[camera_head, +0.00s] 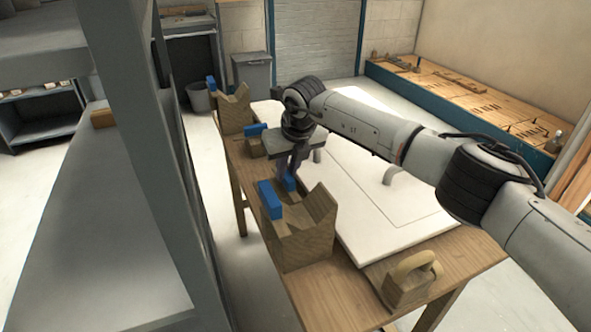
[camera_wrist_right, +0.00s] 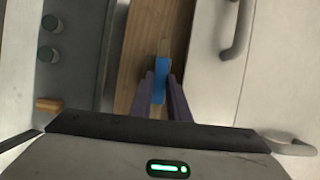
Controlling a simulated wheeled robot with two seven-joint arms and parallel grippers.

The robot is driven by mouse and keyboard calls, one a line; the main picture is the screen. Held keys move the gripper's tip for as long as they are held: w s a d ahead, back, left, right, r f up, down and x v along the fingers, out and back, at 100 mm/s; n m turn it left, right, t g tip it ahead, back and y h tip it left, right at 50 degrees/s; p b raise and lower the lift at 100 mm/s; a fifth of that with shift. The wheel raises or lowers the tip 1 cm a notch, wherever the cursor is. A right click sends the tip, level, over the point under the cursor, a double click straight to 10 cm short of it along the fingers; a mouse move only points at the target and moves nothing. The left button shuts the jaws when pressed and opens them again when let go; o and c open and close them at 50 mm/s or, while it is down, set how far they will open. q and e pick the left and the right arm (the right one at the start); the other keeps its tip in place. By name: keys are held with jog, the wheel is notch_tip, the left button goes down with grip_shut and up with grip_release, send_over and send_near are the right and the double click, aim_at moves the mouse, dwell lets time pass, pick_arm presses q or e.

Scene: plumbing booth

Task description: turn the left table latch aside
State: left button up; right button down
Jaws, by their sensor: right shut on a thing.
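My right gripper (camera_head: 290,178) points down over the left part of the wooden table (camera_head: 245,178), between the near and far V-notched wooden blocks. It is shut on a small blue-ended latch (camera_head: 290,184). In the right wrist view the dark fingers (camera_wrist_right: 161,105) stand on either side of the blue part (camera_wrist_right: 160,78), with a short wooden piece (camera_wrist_right: 164,48) beyond it. The fingers and the near block hide part of the latch in the head view, so its exact angle is unclear. My left gripper is not in view.
The near notched block (camera_head: 300,235) and far notched block (camera_head: 233,108) carry blue pieces. A small blue-topped block (camera_head: 256,143) sits between them. A white panel with handles (camera_head: 385,215) covers much of the table. A grey shelf post (camera_head: 140,130) stands at left.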

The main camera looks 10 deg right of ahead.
dwell(0.4)
jog(key=c, duration=1.7)
grip_release()
jog(key=shift+r, duration=0.1)
jog(key=v, duration=1)
jog(key=shift+s, duration=0.1)
